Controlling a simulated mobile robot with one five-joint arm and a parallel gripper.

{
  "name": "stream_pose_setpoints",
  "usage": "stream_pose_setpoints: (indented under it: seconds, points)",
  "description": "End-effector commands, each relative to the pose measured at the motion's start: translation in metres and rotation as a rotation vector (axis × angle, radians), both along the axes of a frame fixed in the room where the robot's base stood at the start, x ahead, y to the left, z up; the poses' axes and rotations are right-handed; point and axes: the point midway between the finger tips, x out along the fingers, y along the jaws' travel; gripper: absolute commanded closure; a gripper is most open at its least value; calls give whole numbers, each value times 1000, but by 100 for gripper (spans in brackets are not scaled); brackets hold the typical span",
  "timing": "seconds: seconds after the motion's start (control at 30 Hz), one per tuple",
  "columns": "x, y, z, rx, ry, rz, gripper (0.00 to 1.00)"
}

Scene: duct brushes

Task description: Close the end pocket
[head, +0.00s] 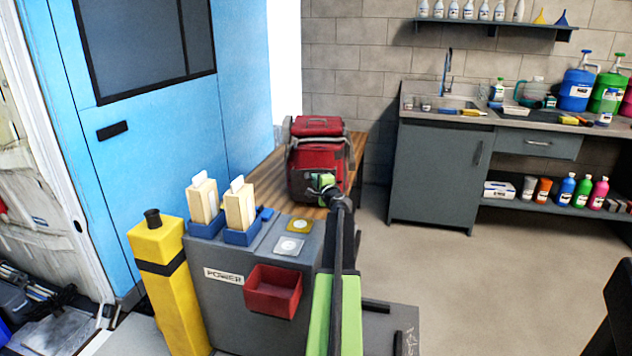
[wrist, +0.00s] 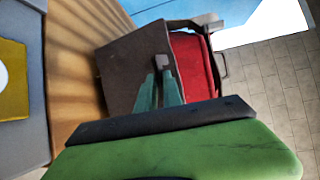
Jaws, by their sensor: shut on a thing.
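A red and dark grey tool bag (head: 318,150) stands on the wooden bench, with its handle across the top. My gripper (head: 326,188) is at the bag's near end. In the wrist view, the bag's dark end panel (wrist: 128,72) faces me, with the red side (wrist: 196,72) to its right. My gripper's two teal fingers (wrist: 163,82) are together on a small grey tab (wrist: 163,62) against that panel. I cannot tell where the end pocket's edges run or how far open it is. My gripper and arm cover part of the panel.
The wooden bench (head: 264,182) has bare space left of the bag. A grey power cabinet (head: 238,308) with a red bin (head: 273,290) stands in front, beside a yellow post (head: 166,290). The sink counter (head: 437,170) is farther right, with open floor before it.

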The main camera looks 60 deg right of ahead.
Motion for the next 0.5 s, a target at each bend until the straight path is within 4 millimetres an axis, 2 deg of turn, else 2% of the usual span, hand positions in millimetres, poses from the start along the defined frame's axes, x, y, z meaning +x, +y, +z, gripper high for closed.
stream_pose_setpoints:
  seconds: [0.27,0.5]
  points:
    - [9,-15,13,0,0,1,100]
    - [9,-14,11,1,-1,0,100]
